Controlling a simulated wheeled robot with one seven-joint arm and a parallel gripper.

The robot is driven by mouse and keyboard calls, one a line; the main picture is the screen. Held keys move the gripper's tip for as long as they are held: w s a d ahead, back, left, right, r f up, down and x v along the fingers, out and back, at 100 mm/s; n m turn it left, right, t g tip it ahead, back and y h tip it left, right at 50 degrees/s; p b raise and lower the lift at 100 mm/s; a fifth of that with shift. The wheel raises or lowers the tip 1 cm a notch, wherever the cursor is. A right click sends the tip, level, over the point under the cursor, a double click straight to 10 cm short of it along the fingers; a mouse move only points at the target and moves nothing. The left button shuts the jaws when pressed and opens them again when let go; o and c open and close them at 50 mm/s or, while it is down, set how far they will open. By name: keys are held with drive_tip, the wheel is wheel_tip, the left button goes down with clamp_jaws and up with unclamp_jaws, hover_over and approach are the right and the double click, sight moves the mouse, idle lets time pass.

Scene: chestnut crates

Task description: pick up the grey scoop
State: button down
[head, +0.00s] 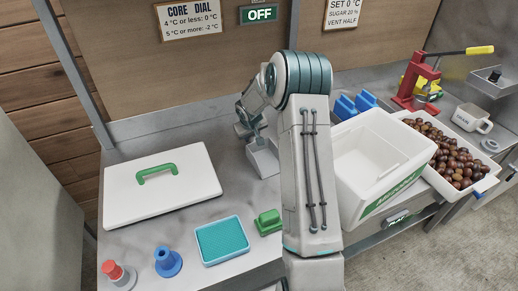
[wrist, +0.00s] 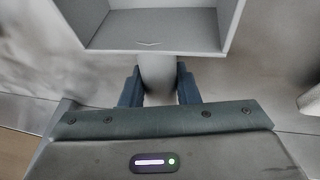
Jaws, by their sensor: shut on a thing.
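The grey scoop (head: 263,158) is at the back of the metal counter, left of my arm in the head view. In the wrist view the scoop (wrist: 150,28) shows its open box-shaped bowl at the top, with its handle running down between my fingers. My gripper (wrist: 160,88) is shut on that handle, one dark finger on each side. In the head view my gripper (head: 250,130) is above the scoop and partly hidden by my own wrist. I cannot tell whether the scoop touches the counter.
A white lid (head: 165,190) with a green handle lies on the left. In front are a teal-topped tray (head: 221,241), a green block (head: 268,221), a blue cone-shaped piece (head: 168,262) and a red-topped piece (head: 115,274). A white crate (head: 390,150) and a chestnut bin (head: 480,190) stand right.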

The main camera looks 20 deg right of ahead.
drive_tip(key=shift+r, duration=0.15)
wheel_tip(320, 180, up, 10)
drive_tip(key=shift+f+b, duration=0.1)
drive_tip(key=shift+b, duration=0.5)
drive_tip(key=c, duration=1.6)
unclamp_jaws()
drive_tip(key=shift+c, duration=0.2)
clamp_jaws()
